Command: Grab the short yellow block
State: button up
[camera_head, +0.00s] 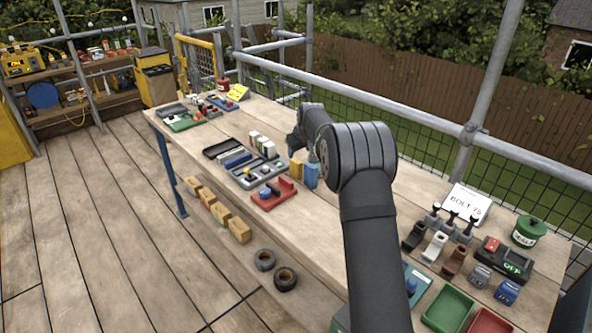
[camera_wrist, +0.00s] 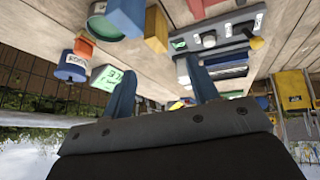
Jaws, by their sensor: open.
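A short yellow block (camera_head: 296,168) stands on the workbench (camera_head: 318,230) beside a taller blue block (camera_head: 311,175), left of my arm. In the wrist view, a yellow block (camera_wrist: 156,30) shows near the top, beside a blue block (camera_wrist: 126,16). My gripper (camera_wrist: 162,88) is open, with its two blue-grey fingers apart and nothing held between them. The yellow block lies beyond the fingertips in that view, apart from them. In the head view my fingers are largely hidden by my own wrist.
In the wrist view, a green-lit display (camera_wrist: 107,78) and a blue can (camera_wrist: 73,66) stand close to the left finger. A metal railing (camera_head: 400,107) runs behind the bench.

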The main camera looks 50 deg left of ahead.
aim_at(296, 162)
jog(key=x, duration=0.6)
jog(key=shift+w+a+r+x, duration=0.1)
jog(key=shift+w+x, duration=0.05)
jog(key=shift+x, duration=0.7)
jog(key=shift+w+a+r+x, duration=0.1)
jog(key=shift+w+x, duration=0.05)
jog(key=shift+x, duration=0.7)
jog(key=shift+w+a+r+x, duration=0.1)
jog(key=shift+w+x, duration=0.05)
jog(key=shift+x, duration=0.7)
jog(key=shift+d, duration=0.1)
grip_shut()
